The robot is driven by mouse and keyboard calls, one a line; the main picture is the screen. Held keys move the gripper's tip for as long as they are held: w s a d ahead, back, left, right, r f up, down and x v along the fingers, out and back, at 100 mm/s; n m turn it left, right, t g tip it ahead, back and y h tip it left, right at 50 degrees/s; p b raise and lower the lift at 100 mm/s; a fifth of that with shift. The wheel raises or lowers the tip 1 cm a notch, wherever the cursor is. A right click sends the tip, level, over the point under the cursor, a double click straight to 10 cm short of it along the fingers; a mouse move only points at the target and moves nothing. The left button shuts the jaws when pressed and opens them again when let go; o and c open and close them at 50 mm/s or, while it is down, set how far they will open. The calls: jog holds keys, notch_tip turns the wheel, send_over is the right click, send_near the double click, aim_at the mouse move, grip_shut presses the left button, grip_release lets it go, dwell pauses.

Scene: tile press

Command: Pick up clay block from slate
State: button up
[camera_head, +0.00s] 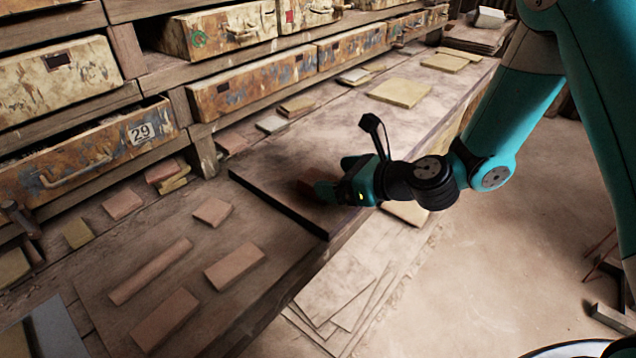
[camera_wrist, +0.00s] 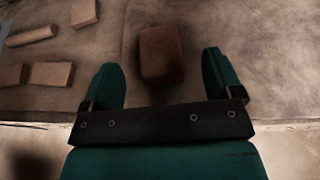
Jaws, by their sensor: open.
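The clay block (camera_wrist: 161,53) is a reddish-brown block lying on the slate (camera_wrist: 215,22). In the wrist view it sits between and just ahead of my two green fingers, with a gap on each side. My gripper (camera_wrist: 162,78) is open and empty. In the head view my gripper (camera_head: 338,178) hangs low over the slate (camera_head: 262,183), at the right of the clay block (camera_head: 309,181). The fingers hide part of the block in that view.
Several clay pieces, including a brick (camera_head: 235,266) and a long bar (camera_head: 150,271), lie on the board left of the slate. Drawers (camera_head: 92,153) line the back. Yellow tiles (camera_head: 400,92) lie farther along the bench. Thin sheets (camera_head: 345,290) lie below the front edge.

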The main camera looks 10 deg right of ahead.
aim_at(316, 177)
jog(key=shift+f+p+x, duration=0.2)
jog(key=shift+p+x, duration=0.45)
jog(key=shift+x, duration=2.1)
jog(key=shift+s, duration=0.15)
jog(key=c, duration=1)
jog(key=shift+c, duration=0.7)
jog(key=shift+r, duration=0.15)
